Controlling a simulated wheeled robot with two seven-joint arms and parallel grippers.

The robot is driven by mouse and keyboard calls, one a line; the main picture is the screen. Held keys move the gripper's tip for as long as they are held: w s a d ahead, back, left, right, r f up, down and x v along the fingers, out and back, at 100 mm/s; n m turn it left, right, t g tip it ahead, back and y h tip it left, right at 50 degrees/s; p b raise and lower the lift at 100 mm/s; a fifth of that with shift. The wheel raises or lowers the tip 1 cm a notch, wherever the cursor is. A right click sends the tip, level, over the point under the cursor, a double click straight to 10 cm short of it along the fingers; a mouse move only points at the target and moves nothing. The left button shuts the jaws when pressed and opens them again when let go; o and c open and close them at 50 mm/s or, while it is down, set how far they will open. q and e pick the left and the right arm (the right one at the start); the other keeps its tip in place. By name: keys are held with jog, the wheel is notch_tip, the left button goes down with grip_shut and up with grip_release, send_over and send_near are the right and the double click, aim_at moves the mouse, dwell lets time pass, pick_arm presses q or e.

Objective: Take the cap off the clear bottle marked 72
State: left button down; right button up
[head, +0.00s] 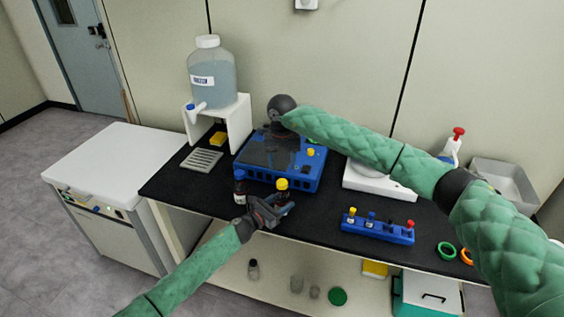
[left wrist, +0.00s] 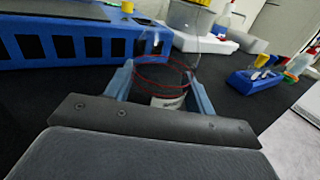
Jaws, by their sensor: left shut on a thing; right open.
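My left gripper (head: 270,210) is shut on a see-through bottle (left wrist: 165,82) at the front edge of the black bench top. In the left wrist view the bottle stands between the two fingers, with a white label low on it that I cannot read.
The blue device (head: 278,180) stands directly behind the held bottle. A dark bottle (head: 239,187) stands left of it. A large water bottle (head: 209,75) sits on a white stand. Black bench shows between device and rack.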

aim_at(282, 182)
jog(key=shift+f, duration=3.9)
jog(key=c, duration=1)
jog(key=n, duration=0.5)
jog(key=shift+r, duration=0.1)
jog(key=n, duration=0.4)
jog(key=shift+n, duration=0.3)
jog(key=shift+r, duration=0.75)
jog(key=shift+r, duration=0.3)
